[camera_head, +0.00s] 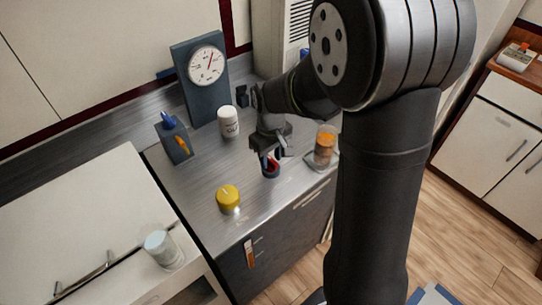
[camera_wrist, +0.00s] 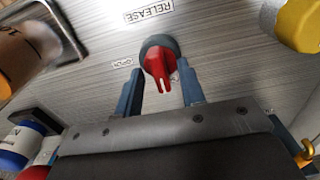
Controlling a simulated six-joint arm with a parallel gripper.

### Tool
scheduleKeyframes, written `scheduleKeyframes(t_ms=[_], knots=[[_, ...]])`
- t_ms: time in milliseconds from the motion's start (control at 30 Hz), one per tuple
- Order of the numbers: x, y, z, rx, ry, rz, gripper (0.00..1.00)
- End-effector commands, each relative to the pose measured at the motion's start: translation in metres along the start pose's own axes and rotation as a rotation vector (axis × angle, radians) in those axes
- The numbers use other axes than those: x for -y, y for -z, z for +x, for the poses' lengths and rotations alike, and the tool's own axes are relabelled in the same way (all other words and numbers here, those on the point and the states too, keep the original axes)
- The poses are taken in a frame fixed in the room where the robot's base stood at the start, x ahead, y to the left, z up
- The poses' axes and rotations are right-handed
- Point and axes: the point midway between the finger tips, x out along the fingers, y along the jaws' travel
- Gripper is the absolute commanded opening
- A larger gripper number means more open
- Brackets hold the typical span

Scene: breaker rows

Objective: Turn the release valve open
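The release valve has a red handle (camera_wrist: 160,64) on a round dark base (camera_wrist: 153,45), set on the metal counter. A "RELEASE" label (camera_wrist: 148,13) lies beside it, and an "OPEN" label (camera_wrist: 122,62) lies to its left in the wrist view. In the head view the red handle (camera_head: 273,162) shows just under my gripper (camera_head: 270,150). In the wrist view my gripper (camera_wrist: 160,78) is open, with one finger on each side of the handle. Gaps show between the fingers and the handle; whether the fingertips touch the base is unclear.
A yellow knob (camera_head: 228,198) stands left of the valve, and a jar with orange contents (camera_head: 325,145) stands close on its right. A white bottle (camera_head: 228,122), a gauge panel (camera_head: 206,66) and a blue-grey box (camera_head: 174,140) stand behind. The counter in front is clear.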

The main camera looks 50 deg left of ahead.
Motion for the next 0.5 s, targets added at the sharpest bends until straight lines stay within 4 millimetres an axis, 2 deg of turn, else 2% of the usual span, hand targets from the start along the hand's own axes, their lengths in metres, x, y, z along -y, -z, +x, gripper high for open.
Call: scheduleKeyframes(t_ms=[267, 433, 500], knots=[[0.0, -0.0001, 0.0012, 0.0, 0.0, 0.0, 0.34], [0.0, -0.0001, 0.0011, 0.0, 0.0, 0.0, 0.01], [0.0, 0.0, 0.001, 0.0, 0.0, 0.0, 0.0]])
